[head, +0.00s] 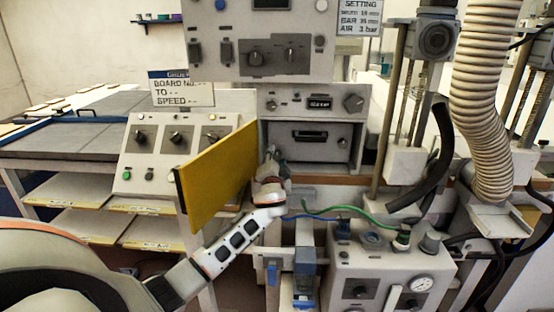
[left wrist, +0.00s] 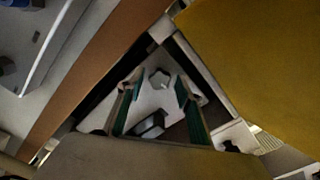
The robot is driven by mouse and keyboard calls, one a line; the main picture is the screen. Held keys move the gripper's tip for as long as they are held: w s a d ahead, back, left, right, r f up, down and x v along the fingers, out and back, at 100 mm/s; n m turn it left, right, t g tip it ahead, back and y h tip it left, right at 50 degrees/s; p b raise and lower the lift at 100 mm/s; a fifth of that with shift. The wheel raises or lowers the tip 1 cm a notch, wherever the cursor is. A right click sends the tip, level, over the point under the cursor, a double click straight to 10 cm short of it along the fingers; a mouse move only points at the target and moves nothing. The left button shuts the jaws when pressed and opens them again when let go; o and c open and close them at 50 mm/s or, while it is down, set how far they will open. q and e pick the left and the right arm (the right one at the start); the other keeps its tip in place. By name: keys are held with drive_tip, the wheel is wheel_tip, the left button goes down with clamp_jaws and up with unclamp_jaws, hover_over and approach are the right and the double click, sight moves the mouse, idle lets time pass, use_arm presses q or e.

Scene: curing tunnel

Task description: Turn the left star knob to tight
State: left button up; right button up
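My left gripper (head: 270,158) is in the middle of the head view, beside a yellow panel and in front of the grey machine's lower front. In the left wrist view my left gripper (left wrist: 158,108) has two green-padded fingers standing well apart. A small pale lobed shape (left wrist: 159,77), which looks like a star knob, shows between and beyond the fingertips. The fingers do not appear to close on it, and I cannot tell whether they touch it. In the head view the left star knob cannot be made out; the gripper may hide it. My right gripper is in neither view.
The yellow panel (head: 222,165) stands upright close to the left of my gripper and fills the wrist view's upper right. A grey box with a gauge (head: 365,268) and hoses stands at lower right. A control panel (head: 165,160) and shelves are at left.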

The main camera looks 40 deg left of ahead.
use_arm(q)
drive_tip(key=c, duration=0.7)
